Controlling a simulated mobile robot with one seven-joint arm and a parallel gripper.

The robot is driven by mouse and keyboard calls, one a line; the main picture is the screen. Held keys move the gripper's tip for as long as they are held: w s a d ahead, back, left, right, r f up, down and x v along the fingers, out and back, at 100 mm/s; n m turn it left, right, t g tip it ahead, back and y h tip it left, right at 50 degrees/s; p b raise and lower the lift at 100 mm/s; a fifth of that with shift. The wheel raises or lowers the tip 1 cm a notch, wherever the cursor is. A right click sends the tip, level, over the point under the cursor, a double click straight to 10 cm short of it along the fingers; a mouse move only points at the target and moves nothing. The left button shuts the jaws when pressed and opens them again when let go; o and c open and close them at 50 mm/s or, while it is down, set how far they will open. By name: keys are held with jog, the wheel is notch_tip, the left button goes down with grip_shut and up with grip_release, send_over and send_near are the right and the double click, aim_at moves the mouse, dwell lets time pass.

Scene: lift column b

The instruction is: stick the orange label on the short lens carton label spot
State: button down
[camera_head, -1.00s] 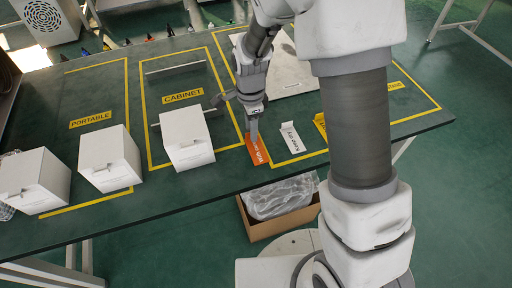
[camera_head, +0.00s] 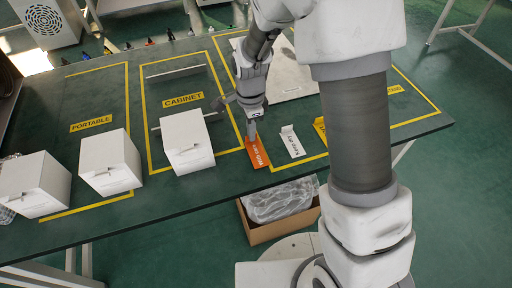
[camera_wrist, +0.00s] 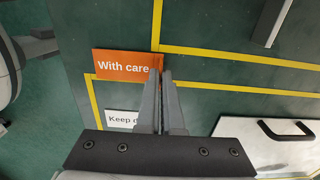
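The orange "With care" label (camera_head: 258,156) lies at or just above the near edge of the table, beside a yellow line. It also shows in the wrist view (camera_wrist: 120,68). My gripper (camera_head: 252,137) points down at the label's far end. In the wrist view its fingers (camera_wrist: 161,73) are almost together at the label's right end and appear shut on it; the exact contact is partly hidden. Three white cartons stand to the left: one by the CABINET sign (camera_head: 187,142), a middle one (camera_head: 110,163) and a leftmost one (camera_head: 35,185). I cannot tell which is the short lens carton.
A white "Keep dry" label (camera_head: 292,143) and a yellow label (camera_head: 320,130) lie to the right of the orange one. A flat pale panel (camera_head: 290,78) lies behind. A cardboard box with plastic wrap (camera_head: 280,205) stands below the table edge.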

jog(key=shift+r+p, duration=2.75)
jog(key=shift+r, duration=1.05)
